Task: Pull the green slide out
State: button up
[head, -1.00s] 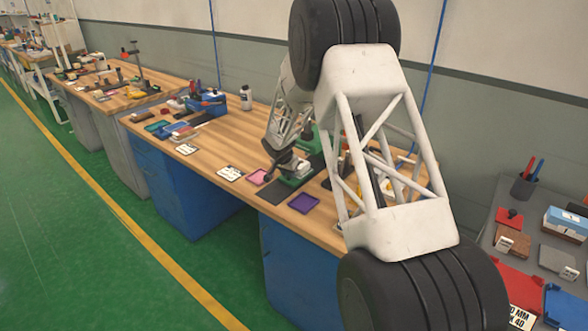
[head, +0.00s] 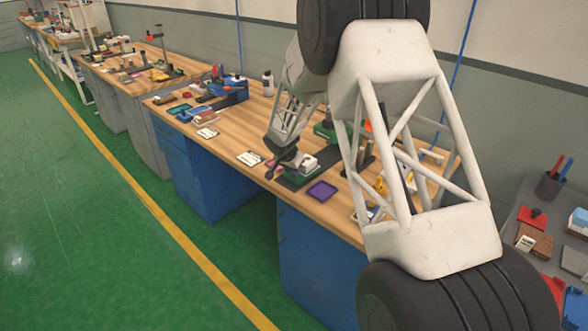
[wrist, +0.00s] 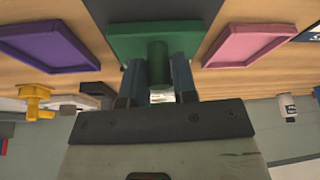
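The green slide (wrist: 125,40) fills the top middle of the wrist view. It is a flat green piece with a round green handle (wrist: 157,60) pointing towards me. My gripper (wrist: 158,82) has one blue-grey finger on each side of this handle, and they look closed on it. In the head view my gripper (head: 279,168) is low at the front edge of the bench. The green slide (head: 290,177) shows there just right of it on a dark strip (head: 296,186), with a white block (head: 307,162) on top. The exact finger contact is too small to see there.
A purple tray (head: 321,191) lies right of the strip in the head view; it also shows in the wrist view (wrist: 45,42). A pink tray (wrist: 250,44) lies on the slide's other side. The wooden bench (head: 240,140) holds labels and tools further left.

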jog(key=o, duration=0.4)
jog(key=shift+c, duration=0.2)
jog(key=shift+r, duration=0.1)
jog(key=v, duration=0.7)
jog(key=shift+s+r, duration=0.2)
jog(key=shift+r, duration=0.05)
jog(key=shift+a, duration=0.15)
